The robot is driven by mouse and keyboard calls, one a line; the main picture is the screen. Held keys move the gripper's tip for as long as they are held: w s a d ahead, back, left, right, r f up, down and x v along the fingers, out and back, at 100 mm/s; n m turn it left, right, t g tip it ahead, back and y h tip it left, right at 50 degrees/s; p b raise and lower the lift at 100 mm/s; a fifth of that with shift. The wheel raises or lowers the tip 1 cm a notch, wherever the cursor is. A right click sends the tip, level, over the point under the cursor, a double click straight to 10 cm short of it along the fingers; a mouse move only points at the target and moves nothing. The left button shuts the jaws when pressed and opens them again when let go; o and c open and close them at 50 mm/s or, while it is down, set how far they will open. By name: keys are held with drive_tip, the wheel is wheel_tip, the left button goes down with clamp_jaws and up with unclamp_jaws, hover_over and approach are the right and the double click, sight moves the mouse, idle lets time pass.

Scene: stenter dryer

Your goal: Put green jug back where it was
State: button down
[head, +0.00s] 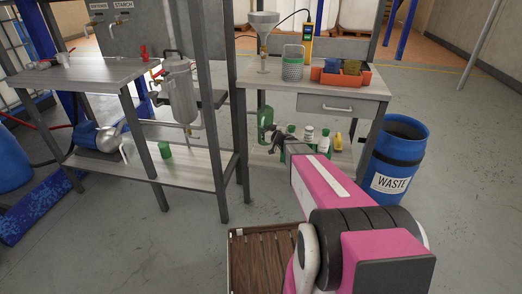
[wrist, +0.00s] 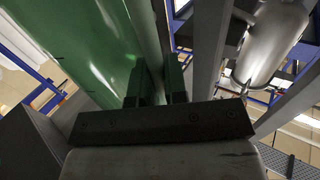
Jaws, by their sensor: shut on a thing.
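The green jug (head: 265,117) is at the left end of the space under the workbench top, in the head view. My gripper (head: 279,136) is beside its right side and is shut on it. In the wrist view the jug's large green body (wrist: 85,40) fills the upper left. My gripper's two dark fingers (wrist: 156,82) stand close together at the jug's right side; the exact part gripped, likely the handle, is hard to make out. My arm hides part of the lower shelf in the head view, and whether the jug's base touches the shelf cannot be told.
Several bottles, among them a white one (head: 308,133) and a yellow one (head: 338,142), stand on the lower shelf right of my gripper. The bench drawer (head: 338,105) is above them. A grey frame post (head: 240,135) is close on the left. A blue waste barrel (head: 397,155) stands right.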

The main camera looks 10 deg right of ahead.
wheel_tip(320, 180, down, 9)
drive_tip(key=shift+f, duration=0.1)
idle(0.4)
drive_tip(key=c, duration=1.1)
unclamp_jaws()
drive_tip(key=shift+c, duration=0.2)
